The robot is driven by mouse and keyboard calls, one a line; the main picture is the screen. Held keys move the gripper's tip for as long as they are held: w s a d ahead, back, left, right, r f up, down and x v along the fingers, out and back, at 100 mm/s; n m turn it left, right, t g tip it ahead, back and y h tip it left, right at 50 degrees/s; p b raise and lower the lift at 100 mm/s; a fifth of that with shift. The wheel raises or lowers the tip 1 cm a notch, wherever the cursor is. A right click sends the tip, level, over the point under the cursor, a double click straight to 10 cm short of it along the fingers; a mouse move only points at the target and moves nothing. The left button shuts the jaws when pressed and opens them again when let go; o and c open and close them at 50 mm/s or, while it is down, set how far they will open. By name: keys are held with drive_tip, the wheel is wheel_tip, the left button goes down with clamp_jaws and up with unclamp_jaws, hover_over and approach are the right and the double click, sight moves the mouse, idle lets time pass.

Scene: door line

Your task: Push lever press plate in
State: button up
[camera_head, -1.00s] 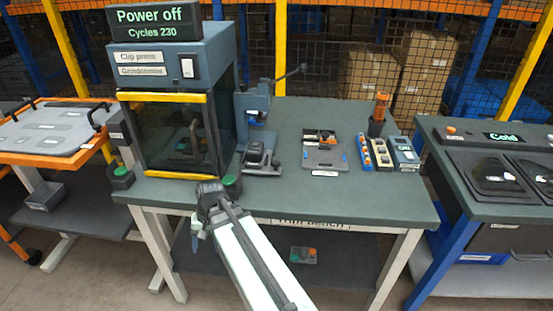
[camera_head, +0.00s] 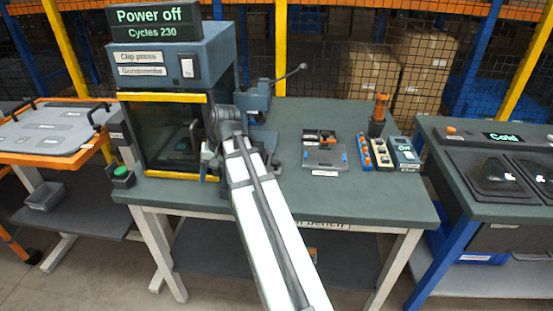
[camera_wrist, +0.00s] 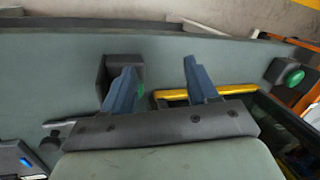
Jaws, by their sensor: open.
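The lever press (camera_head: 256,100) stands on the bench right of the glazed cabinet, its handle (camera_head: 290,73) reaching up to the right. Its lower part and plate are mostly hidden behind my arm in the head view. In the wrist view a small dark part (camera_wrist: 62,127) lies left of my gripper; I cannot tell whether it belongs to the plate. My gripper (camera_wrist: 160,66) is open and empty, pointing down over the bench's front strip. In the head view my gripper (camera_head: 209,160) is before the cabinet's right front, left of the press.
The cabinet (camera_head: 165,135) has a yellow lower bar (camera_wrist: 235,90). A black button box (camera_wrist: 106,72) shows behind the left finger; another green button (camera_wrist: 293,77) is to the right. The bench between is clear.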

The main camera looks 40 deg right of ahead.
drive_tip(key=d+r+n, duration=0.1)
drive_tip(key=d+r, duration=0.5)
drive_tip(key=d, duration=0.1)
wheel_tip(320, 180, up, 5)
drive_tip(key=n+g+h, duration=0.1)
drive_tip(key=n+h, duration=0.2)
drive_tip(key=n, duration=0.2)
hover_over(277, 162)
wheel_tip(277, 162, down, 14)
drive_tip(key=shift+a+r, duration=0.1)
clamp_jaws()
drive_tip(key=shift+w, duration=0.1)
